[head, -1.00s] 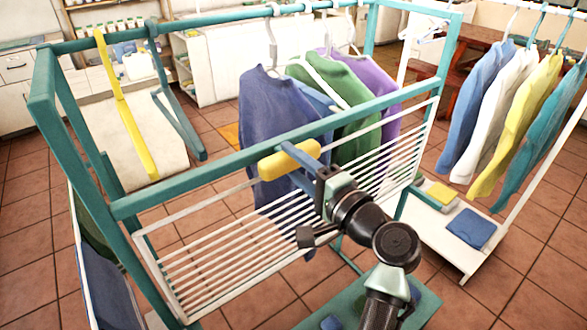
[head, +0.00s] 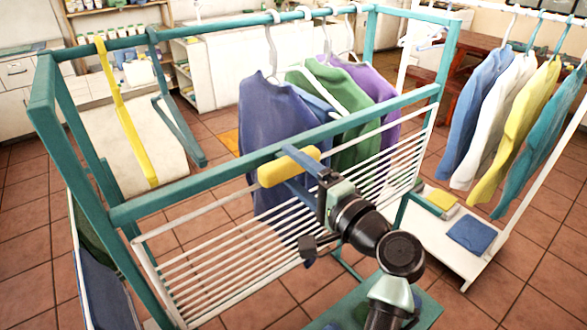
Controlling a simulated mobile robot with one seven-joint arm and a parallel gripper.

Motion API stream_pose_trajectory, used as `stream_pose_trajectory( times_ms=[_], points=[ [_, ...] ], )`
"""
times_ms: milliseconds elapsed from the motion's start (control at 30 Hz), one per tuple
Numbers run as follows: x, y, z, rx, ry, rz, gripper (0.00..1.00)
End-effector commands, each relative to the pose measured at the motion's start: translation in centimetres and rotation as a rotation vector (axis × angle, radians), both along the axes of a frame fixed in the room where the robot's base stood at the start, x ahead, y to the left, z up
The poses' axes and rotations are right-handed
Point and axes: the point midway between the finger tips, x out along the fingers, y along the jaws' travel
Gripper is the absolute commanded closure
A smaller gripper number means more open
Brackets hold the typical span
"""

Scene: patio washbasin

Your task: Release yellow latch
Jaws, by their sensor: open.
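The yellow latch (head: 289,167) is a rounded yellow block at the front of the teal rack (head: 215,180), just below its top front bar and above the white wire panel (head: 235,265). My gripper (head: 295,169) is at the latch's right half, reaching in from the lower right. Its jaws are open, with one blue finger along the upper right of the latch and the other lower down. I cannot tell whether either finger touches it. The right end of the latch is partly hidden by the fingers.
Blue, green and purple garments (head: 270,130) hang inside the rack behind the latch. A yellow strap (head: 122,115) hangs at the left. A second rack with several garments (head: 520,120) stands at the right, over a white base (head: 430,232). Tiled floor lies between.

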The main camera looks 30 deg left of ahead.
Motion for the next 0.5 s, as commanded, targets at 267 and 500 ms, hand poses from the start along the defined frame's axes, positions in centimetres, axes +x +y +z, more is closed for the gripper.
stream_pose_trajectory(
  times_ms=[267,500],
  points=[
    [-1.7,-5.1,-0.3,0.001,-0.001,-0.006,0.25],
    [-3.3,-9.7,-0.2,0.000,-0.001,-0.005,0.25]
  ],
)
